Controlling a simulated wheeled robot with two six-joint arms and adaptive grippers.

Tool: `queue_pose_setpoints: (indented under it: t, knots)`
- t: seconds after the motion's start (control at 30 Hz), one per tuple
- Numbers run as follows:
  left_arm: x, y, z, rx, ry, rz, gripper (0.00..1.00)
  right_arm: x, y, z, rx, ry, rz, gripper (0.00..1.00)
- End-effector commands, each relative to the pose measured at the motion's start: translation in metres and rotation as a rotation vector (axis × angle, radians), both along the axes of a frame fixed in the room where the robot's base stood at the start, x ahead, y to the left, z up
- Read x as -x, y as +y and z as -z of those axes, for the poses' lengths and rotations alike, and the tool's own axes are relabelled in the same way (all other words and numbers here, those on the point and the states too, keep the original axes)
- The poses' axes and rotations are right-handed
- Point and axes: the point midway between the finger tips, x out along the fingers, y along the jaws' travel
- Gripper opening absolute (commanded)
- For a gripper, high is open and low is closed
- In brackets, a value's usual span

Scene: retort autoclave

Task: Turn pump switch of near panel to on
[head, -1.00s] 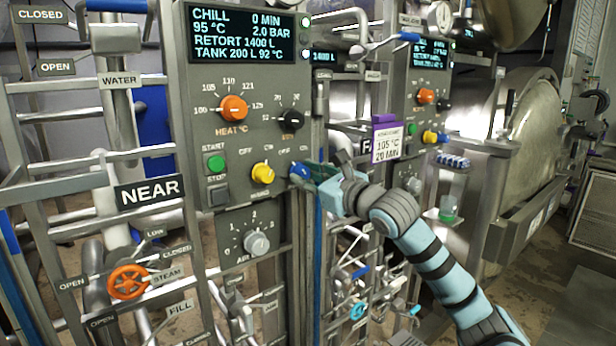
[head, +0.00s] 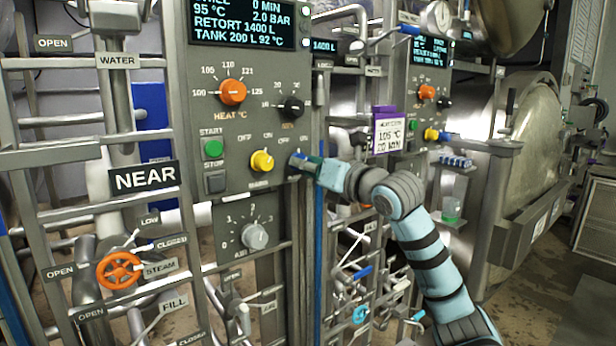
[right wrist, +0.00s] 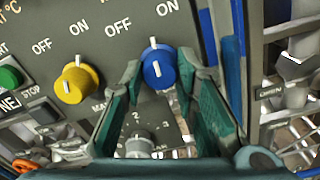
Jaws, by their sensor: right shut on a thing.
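The near panel (head: 225,180) is a grey control board beside a sign reading NEAR. Its blue knob (right wrist: 157,70) sits right of the yellow knob, under OFF and ON marks; the name under it is hidden. My right gripper (head: 306,164) reaches in from the right and is shut on the blue knob, with one green-padded finger on each side in the right wrist view. In the head view the gripper covers most of the knob. My left gripper is not in view.
The yellow knob (head: 262,161), green start button (head: 213,148) and air knob (head: 255,236) lie close to the gripper. Pipes and an orange steam wheel (head: 121,270) are lower left.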

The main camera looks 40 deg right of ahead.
Motion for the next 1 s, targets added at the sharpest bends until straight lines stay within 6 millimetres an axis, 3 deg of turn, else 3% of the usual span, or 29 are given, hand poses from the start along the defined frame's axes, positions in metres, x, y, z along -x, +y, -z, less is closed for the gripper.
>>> queue_pose_setpoints:
  t: [0.5,1.0]
  knots:
    - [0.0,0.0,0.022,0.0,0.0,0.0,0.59,0.0,0.001,0.001,-0.373,-0.008,-0.002,0.0]
    - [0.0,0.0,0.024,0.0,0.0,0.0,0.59,0.0,0.001,0.0,-0.452,-0.008,0.0,0.0]
